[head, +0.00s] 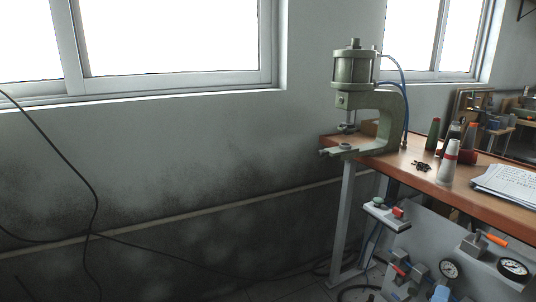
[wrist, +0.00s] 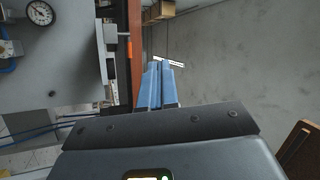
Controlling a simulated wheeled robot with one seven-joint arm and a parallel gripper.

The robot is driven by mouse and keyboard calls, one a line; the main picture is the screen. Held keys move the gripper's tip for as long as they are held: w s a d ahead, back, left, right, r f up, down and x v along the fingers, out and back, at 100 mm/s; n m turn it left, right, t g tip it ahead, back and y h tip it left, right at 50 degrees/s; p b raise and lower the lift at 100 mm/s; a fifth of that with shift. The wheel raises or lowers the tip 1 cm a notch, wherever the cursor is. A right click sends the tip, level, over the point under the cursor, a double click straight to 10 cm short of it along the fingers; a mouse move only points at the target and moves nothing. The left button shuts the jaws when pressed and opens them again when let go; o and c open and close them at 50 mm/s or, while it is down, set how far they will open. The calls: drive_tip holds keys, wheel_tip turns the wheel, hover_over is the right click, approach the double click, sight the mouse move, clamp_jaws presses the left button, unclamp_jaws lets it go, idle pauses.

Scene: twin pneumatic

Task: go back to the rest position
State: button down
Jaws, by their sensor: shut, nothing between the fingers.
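My gripper (wrist: 161,68) shows in the wrist view as two long blue fingers side by side. They are shut with nothing held between them. The fingers point away over the floor, beside the orange-brown edge of the workbench (wrist: 137,45). A thin white strip shows just past the fingertips; I cannot tell what it is.
In the head view a green pneumatic press (head: 386,103) stands on the workbench (head: 408,172) at the right. A panel with gauges (head: 449,269) hangs below. Black cables (head: 93,215) cross the left.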

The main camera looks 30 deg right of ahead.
drive_tip(key=s+a+r+n+t+y, duration=0.2)
drive_tip(key=s+a+n+t+y, duration=0.1)
drive_tip(key=s+a+n+y, duration=0.2)
drive_tip(key=s+a+r+n+t+y, duration=0.1)
drive_tip(key=s+a+n+t+y, duration=0.2)
drive_tip(key=a+n+y, duration=0.6)
drive_tip(key=s+a+r+n+t+y+p, duration=0.1)
drive_tip(key=s+a+n+y, duration=0.6)
drive_tip(key=a+n, duration=0.7)
drive_tip(key=shift+s+a+r+n+t, duration=0.3)
drive_tip(key=shift+a+r+n+t, duration=0.15)
drive_tip(key=shift+r+t, duration=0.45)
